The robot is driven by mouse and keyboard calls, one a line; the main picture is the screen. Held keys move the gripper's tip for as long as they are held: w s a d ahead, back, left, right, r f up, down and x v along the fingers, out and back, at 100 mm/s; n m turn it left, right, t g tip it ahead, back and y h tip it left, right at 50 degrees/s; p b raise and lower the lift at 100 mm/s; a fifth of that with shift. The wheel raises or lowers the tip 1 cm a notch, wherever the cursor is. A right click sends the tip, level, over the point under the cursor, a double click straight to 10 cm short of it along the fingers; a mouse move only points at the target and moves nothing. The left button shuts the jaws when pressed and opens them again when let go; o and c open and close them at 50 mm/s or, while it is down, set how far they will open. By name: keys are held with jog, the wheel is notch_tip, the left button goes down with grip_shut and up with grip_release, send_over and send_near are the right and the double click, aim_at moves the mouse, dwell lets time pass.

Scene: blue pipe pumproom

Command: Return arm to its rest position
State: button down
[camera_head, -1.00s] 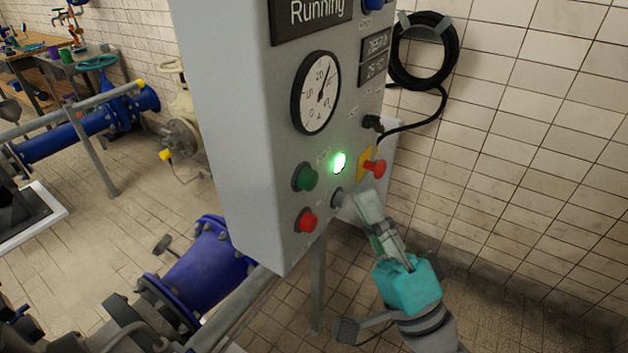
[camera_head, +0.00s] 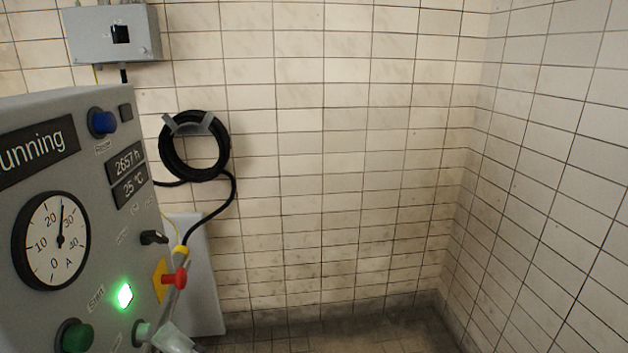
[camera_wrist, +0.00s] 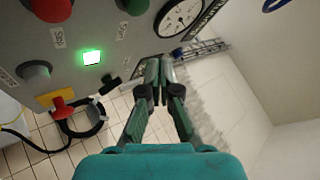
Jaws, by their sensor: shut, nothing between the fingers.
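My gripper (camera_wrist: 158,72) is shut and empty in the wrist view, its two green fingers closed together. It is near the face of the grey control panel (camera_wrist: 55,45); contact cannot be told. The rest of my arm is out of that view. The panel's display (camera_head: 35,147) reads "unning", its start cut off. A lamp (camera_head: 125,295) glows green above a green button (camera_head: 75,337).
A red switch (camera_head: 179,278) on a yellow plate sticks out from the panel. A coiled black cable (camera_head: 165,158) hangs on the tiled wall, running down towards the panel. A grey box (camera_head: 90,40) is mounted upper left. The right side by the corner looks clear.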

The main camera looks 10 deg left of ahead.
jog(key=w+d+f+m+t+h, duration=0.1)
jog(key=d+f+m+t+h, duration=0.1)
jog(key=d+f+t+h, duration=0.45)
jog(key=w+d+f+m+t+h, duration=0.2)
jog(key=d+f+m+h, duration=0.15)
jog(key=f, duration=0.65)
jog(key=s+d+f+t+h, duration=0.1)
jog(key=s+d+f+h, duration=0.15)
jog(key=d+f, duration=0.25)
jog(key=s+d+f+t+h, duration=0.1)
jog(key=d+f+h, duration=0.3)
jog(key=d+f, duration=0.2)
jog(key=s+d+f+n+h, duration=0.1)
jog(key=s+d+f+h, duration=0.45)
jog(key=s+d, duration=0.55)
jog(key=s+d+n+h, duration=0.1)
jog(key=s+d+n, duration=0.1)
jog(key=s, duration=0.5)
jog(key=s+d+n+g+h, duration=0.1)
jog(key=s+d+n+h, duration=0.1)
jog(key=s, duration=0.4)
jog(key=shift+s+d+r+n, duration=0.35)
jog(key=shift+d+r+n, duration=0.1)
jog(key=shift+d, duration=0.05)
jog(key=shift+g, duration=0.25)
